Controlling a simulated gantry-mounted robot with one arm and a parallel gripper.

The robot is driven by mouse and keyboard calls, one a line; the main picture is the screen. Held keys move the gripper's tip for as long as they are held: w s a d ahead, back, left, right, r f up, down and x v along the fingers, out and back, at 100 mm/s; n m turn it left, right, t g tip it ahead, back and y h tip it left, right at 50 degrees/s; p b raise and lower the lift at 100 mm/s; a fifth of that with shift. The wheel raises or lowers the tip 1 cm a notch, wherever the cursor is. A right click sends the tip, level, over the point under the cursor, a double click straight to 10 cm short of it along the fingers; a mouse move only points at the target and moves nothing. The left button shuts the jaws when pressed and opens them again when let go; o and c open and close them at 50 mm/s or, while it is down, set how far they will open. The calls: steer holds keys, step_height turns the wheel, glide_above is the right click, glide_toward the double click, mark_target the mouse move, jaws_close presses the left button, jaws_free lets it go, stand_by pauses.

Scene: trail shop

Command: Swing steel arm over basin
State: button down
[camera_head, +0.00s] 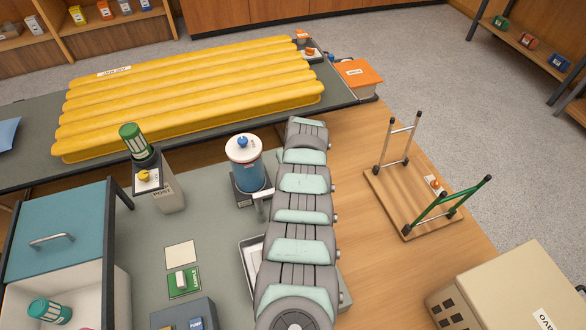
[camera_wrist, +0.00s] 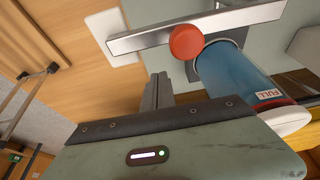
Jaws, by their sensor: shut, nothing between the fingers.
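The steel arm (camera_wrist: 240,22) is a flat bar with a red knob (camera_wrist: 186,42), crossing the top of the wrist view beside a blue canister (camera_wrist: 232,72) labelled FULL. In the head view, a short piece of the steel arm (camera_head: 263,194) sticks out beside the canister (camera_head: 249,176), partly behind my arm. The basin (camera_head: 247,262) looks like a pale metal tray below it, mostly covered by my arm. My gripper (camera_wrist: 159,82) is shut and empty, its fingers just below the bar and left of the red knob; contact cannot be told. The head view hides my gripper.
A grey post with a green-capped lamp (camera_head: 163,190) stands left of the canister. A yellow air mat (camera_head: 190,95) lies behind. A small wooden frame stand (camera_head: 414,200) and a beige box (camera_head: 520,290) are on the right. Bare wood (camera_head: 375,260) lies between.

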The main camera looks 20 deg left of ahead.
steer(key=shift+s+d+r+p, duration=0.15)
steer(key=shift+s+d+p, duration=1.05)
steer(key=shift+s, duration=0.25)
steer(key=shift+d, duration=0.1)
steer(key=shift+r, duration=0.1)
